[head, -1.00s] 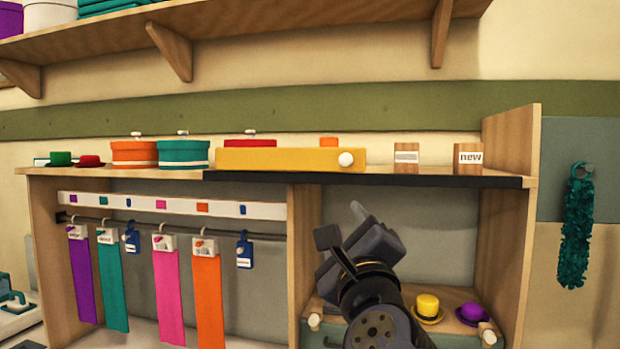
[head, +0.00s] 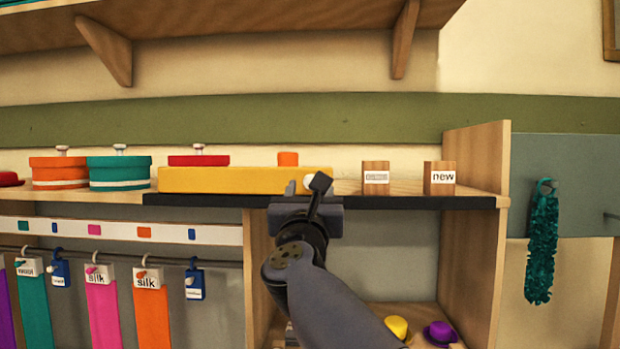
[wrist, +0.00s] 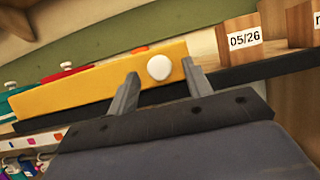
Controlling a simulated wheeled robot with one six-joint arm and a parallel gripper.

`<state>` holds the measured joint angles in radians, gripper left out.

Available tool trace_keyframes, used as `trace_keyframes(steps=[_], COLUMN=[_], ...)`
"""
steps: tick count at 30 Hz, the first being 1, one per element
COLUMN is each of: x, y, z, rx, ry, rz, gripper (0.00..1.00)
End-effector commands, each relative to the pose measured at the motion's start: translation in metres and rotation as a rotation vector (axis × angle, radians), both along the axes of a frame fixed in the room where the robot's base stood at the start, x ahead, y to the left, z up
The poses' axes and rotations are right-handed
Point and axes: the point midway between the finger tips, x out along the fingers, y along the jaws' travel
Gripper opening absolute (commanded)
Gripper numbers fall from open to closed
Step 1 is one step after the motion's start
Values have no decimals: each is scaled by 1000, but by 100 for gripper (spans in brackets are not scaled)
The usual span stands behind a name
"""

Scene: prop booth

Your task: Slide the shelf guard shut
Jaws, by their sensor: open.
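The shelf guard is a long yellow bar (head: 230,180) along the front of the shelf, with a round white knob (head: 310,182) at its right end. It also shows in the wrist view (wrist: 110,82), where its knob (wrist: 159,67) lies beyond and between my fingertips. My gripper (head: 306,186) is open in front of the knob; its fingers (wrist: 161,75) stand either side of the knob in the wrist view. I cannot tell whether they touch it. In the head view a finger partly covers the knob.
Behind the guard stand a red lidded box (head: 199,160) and an orange item (head: 288,159). Right of it are two wooden blocks with labels (head: 376,178) (head: 440,178) on the shelf (head: 407,187). An upright wooden panel (head: 478,158) closes the right end. Ribbons hang below left.

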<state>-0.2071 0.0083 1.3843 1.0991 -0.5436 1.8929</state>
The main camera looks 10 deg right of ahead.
Motion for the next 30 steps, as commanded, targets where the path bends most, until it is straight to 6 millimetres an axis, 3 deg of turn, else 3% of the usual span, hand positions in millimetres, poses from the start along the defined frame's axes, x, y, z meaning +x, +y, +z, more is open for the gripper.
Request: trace_keyframes(steps=[4, 14, 30], x=[12, 14, 14], y=[-4, -5, -4], z=[5, 6, 6], rx=[-1, -1, -1], ry=[1, 0, 0], rz=[0, 1, 1], gripper=[48, 48, 4])
